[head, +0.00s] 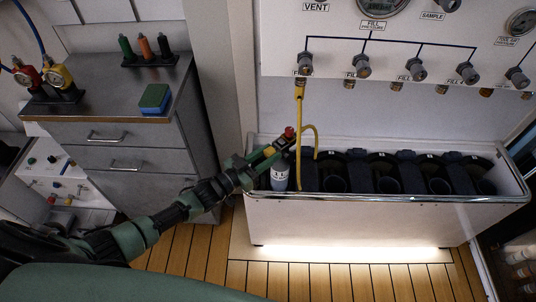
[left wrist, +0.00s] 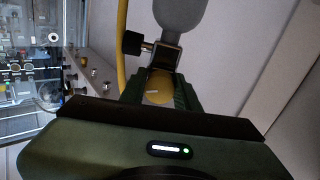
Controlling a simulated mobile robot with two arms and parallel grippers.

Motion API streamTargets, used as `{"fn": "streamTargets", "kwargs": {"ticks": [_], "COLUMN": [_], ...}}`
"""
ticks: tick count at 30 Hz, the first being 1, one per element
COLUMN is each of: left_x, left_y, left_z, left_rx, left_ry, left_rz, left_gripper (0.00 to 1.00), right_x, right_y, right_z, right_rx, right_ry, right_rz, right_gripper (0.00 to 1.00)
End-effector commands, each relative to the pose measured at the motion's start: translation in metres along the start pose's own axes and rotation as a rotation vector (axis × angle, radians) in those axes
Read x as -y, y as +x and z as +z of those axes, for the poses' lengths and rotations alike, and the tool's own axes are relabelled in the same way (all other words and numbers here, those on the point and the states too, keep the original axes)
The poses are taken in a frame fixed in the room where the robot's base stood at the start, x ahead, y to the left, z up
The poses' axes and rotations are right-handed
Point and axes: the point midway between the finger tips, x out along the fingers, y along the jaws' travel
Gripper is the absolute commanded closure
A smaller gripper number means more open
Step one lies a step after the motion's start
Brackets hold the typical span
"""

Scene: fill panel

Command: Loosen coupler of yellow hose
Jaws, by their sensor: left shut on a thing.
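The yellow hose (head: 300,100) hangs from the leftmost fill valve (head: 305,63) on the white panel and loops near a grey bottle (head: 279,176) in the trough's left end. In the left wrist view the hose (left wrist: 121,40) runs beside my fingers. My left gripper (head: 270,152) is shut at the bottle's top, just below a red knob (head: 290,132). In the left wrist view a round yellow part (left wrist: 158,88), seemingly the coupler, sits between the fingers, below a metal fitting with a dark knob (left wrist: 132,43). The fingers partly hide it. My right gripper is not in view.
The white trough (head: 350,215) has several dark empty holders right of the bottle. Several more fill valves line the panel above. Wooden floor lies in front.

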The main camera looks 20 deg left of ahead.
Motion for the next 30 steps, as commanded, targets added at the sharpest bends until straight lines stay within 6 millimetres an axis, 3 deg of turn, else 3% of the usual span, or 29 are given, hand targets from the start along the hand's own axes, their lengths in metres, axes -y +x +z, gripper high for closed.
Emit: {"fn": "streamTargets", "kwargs": {"ticks": [11, 27, 28, 30], "left_x": [-0.0007, -0.0008, -0.0008, -0.0008], "left_y": [0.0007, 0.0006, 0.0006, 0.0006], "left_z": [-0.0011, -0.0012, -0.0013, -0.0012], "left_rx": [-0.009, -0.01, -0.01, -0.01], "left_ry": [-0.163, -0.189, -0.189, -0.188], "left_rz": [0.0, 0.0, 0.0, -0.001], "left_gripper": [1.0, 1.0, 0.66, 0.47], "right_x": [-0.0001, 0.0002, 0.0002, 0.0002], "right_y": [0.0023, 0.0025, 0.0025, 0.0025], "right_z": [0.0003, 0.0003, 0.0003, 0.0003], "right_rx": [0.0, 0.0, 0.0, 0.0], "right_ry": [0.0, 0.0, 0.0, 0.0], "right_rz": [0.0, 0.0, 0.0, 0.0], "right_gripper": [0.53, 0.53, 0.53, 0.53]}}
